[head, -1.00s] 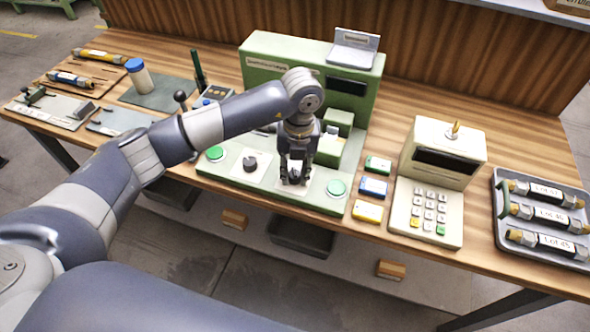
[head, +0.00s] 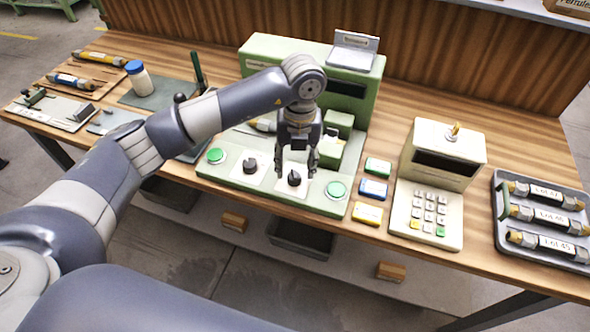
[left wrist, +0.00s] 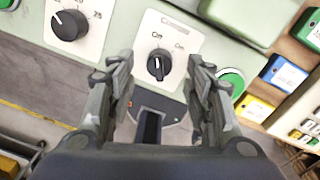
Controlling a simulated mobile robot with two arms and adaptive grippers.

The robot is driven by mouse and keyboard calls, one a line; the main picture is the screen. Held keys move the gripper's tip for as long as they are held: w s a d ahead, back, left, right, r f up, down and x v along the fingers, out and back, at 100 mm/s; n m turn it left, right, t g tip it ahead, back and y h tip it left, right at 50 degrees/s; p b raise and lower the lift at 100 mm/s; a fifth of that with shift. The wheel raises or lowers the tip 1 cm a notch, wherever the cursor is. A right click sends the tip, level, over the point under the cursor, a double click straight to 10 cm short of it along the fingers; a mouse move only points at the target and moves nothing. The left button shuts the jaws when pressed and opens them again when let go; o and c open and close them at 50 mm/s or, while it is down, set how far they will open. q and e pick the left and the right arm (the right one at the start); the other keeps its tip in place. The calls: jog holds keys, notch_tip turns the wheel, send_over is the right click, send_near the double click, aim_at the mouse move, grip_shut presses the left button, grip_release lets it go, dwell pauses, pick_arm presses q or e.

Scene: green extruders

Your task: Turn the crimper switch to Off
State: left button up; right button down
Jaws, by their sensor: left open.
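The crimper switch (head: 294,178) is a black rotary knob on a white plate at the front of the green crimper (head: 262,52). In the left wrist view the knob (left wrist: 158,66) has a white mark pointing up, towards the "Off" label (left wrist: 157,37); the "On" label (left wrist: 180,46) is to its upper right. My left gripper (head: 297,166) is open and empty above and just behind the knob, with its fingers apart on either side and clear of it. My right gripper is not in view.
A second black dial (head: 250,166) is left of the switch. Green buttons (head: 215,154) (head: 337,190) flank the panel. Small coloured boxes (head: 373,188), a keypad machine (head: 440,165) and a tray of labelled cylinders (head: 497,226) stand to the right.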

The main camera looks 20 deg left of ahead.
aim_at(297, 175)
pick_arm(q)
notch_tip(297, 175, up, 9)
jog(key=shift+d+f, duration=0.2)
dwell(0.4)
